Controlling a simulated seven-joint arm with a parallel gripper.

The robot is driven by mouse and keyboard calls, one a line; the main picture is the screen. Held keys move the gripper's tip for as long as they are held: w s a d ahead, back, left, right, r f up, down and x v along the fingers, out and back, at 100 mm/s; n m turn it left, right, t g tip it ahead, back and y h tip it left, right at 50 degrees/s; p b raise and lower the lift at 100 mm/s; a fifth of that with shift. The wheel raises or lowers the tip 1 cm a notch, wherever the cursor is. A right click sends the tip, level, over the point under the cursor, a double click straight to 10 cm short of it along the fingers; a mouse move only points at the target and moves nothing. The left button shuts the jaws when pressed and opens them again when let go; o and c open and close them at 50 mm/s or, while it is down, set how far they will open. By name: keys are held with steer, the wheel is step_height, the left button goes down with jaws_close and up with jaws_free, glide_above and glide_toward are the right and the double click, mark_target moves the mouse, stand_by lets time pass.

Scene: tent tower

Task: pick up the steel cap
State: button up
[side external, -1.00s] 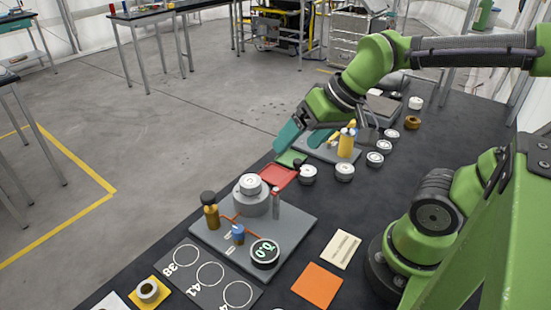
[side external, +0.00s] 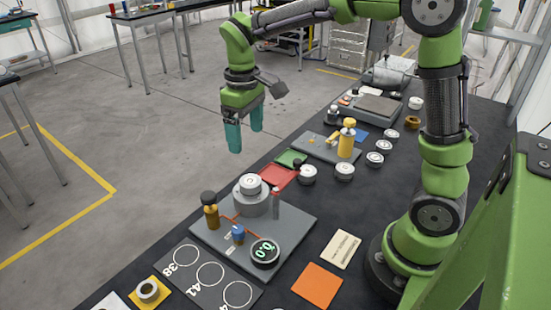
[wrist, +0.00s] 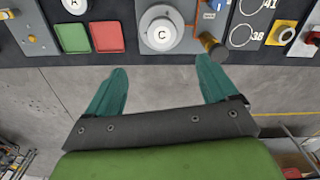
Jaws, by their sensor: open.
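A round steel-coloured cap (side external: 251,184) sits on a wider grey cylinder (side external: 250,203) on the grey gauge plate. In the wrist view, the cap (wrist: 162,36), marked C, is at top centre, beyond and between my fingertips. Similar round caps stand along the table, including one by the red pad (side external: 308,174) and one to its right (side external: 345,172); I cannot tell from looks alone which is meant. My gripper (side external: 246,140) is open and empty, pointing down, above and apart from the cap. Its teal fingers show spread in the wrist view (wrist: 161,68).
The gauge plate (side external: 292,222) also carries a brown-and-black knob (side external: 210,212), a blue valve (side external: 238,234), an upright grey post (side external: 276,205) and a round display (side external: 265,252). Red (side external: 278,176) and green (side external: 291,158) pads lie behind it. Floor lies beyond the table edge.

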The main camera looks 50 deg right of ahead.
glide_above(250, 181)
steer(key=f, duration=0.7)
steer(key=shift+w+d, duration=0.25)
steer(key=shift+w, duration=0.05)
steer(key=shift+s+a+f, duration=0.1)
steer(key=shift+s+f, duration=0.05)
steer(key=shift+f, duration=1.25)
steer(key=shift+s+a+f, duration=0.1)
steer(key=shift+s+f, duration=0.05)
steer(key=shift+f, duration=1.2)
steer(key=shift+c, duration=0.3)
steer(key=shift+r, duration=0.15)
steer(key=c, duration=1.4)
